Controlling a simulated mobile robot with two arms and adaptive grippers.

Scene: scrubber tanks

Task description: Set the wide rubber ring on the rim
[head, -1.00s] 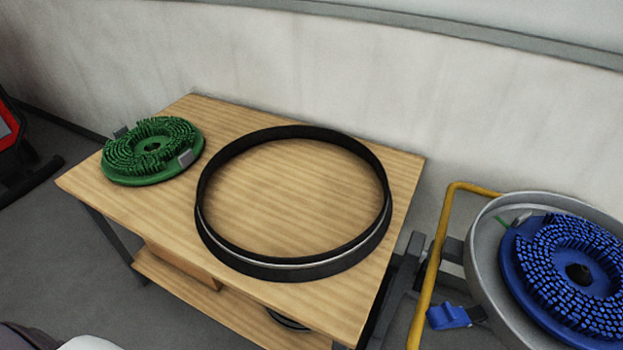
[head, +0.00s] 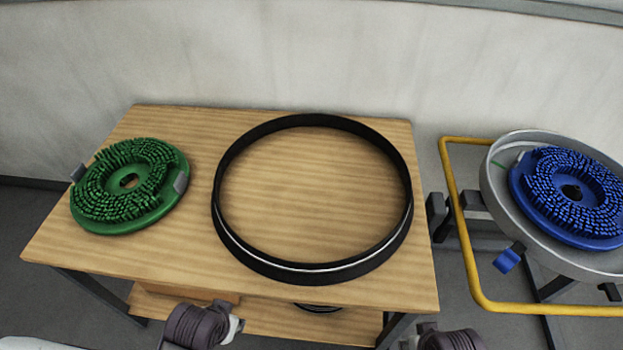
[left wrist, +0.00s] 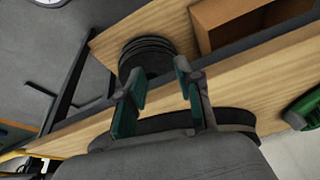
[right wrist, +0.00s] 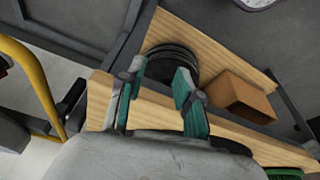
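The wide black rubber ring (head: 225,225) with a pale line around it lies flat on the wooden table. A grey round pan with a raised rim (head: 488,195) stands to the right of the table, holding a blue brush disc. My left gripper (left wrist: 163,100) is open and empty in the left wrist view, at the table's front edge, with a dark curved part of the ring (left wrist: 235,117) behind its fingers. My right gripper (right wrist: 158,98) is open and empty near the same edge. In the head view only my arms' dark wrist parts show at the bottom; the fingertips are hidden.
A green brush disc (head: 125,190) lies at the table's left. A yellow tube frame (head: 465,250) surrounds the pan's near side. The lower shelf bears a stack of black rings (right wrist: 172,62) and an open brown box (right wrist: 240,95). A wall (head: 280,60) stands behind.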

